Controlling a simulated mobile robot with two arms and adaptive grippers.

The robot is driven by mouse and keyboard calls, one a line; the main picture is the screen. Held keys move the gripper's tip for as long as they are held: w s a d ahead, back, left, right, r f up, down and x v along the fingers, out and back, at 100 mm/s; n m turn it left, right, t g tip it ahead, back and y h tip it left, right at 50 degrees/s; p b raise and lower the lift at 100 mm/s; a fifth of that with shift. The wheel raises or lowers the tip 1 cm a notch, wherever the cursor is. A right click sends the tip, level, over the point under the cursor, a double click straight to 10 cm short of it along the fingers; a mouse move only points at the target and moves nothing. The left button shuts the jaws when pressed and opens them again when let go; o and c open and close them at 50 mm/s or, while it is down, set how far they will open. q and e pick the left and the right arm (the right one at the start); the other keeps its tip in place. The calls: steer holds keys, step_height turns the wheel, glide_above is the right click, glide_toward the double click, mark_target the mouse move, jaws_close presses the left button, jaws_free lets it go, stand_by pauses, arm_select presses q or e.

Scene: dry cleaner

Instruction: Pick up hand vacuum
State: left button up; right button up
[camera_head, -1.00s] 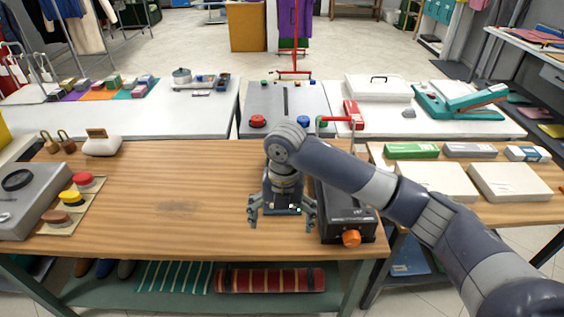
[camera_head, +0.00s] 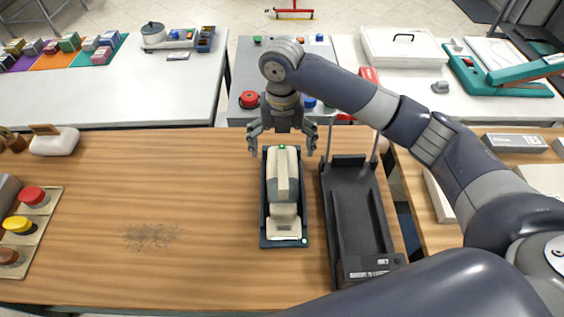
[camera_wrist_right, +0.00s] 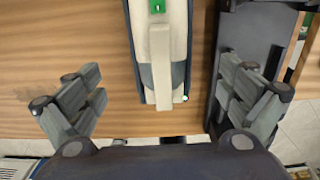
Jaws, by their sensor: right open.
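The hand vacuum (camera_head: 283,178), cream and grey with a small green button, lies lengthwise in a narrow dark tray (camera_head: 263,236) on the wooden table. It also shows at the top of the right wrist view (camera_wrist_right: 160,45). My right gripper (camera_head: 283,145) is open and empty, at the vacuum's far end in the head view. In the wrist view its spread fingers (camera_wrist_right: 165,90) lie on either side of the vacuum, with gaps on both sides. I cannot tell its exact height above the vacuum. My left gripper is not in view.
A black machine (camera_head: 357,215) with a long flat bed stands close to the right of the tray. Red, yellow and brown knobs (camera_head: 20,226) sit at the left edge. The wooden table (camera_head: 160,185) is clear left of the tray, except for a dark smudge.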

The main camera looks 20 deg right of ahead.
mark_target(282, 164)
steer(key=shift+f, duration=0.25)
steer(key=f, duration=0.2)
steer(key=f+p, duration=0.1)
steer(key=f, duration=0.1)
steer(key=shift+s+a, duration=0.1)
steer(key=shift+s, duration=0.3)
steer(key=shift+w+f, duration=0.1)
steer(key=shift+f, duration=0.25)
steer(key=shift+f+p, duration=0.35)
steer(key=f, duration=0.1)
steer(key=f+p, duration=0.1)
steer(key=f, duration=0.1)
steer(key=shift+s+f, duration=0.3)
steer(key=shift+f+p, duration=0.3)
steer(key=shift+f, duration=0.2)
steer(key=c, duration=0.9)
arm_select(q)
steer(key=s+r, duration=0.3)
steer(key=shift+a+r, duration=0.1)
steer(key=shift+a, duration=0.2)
arm_select(e)
steer(key=shift+r, duration=0.1)
steer(key=c, duration=1.1)
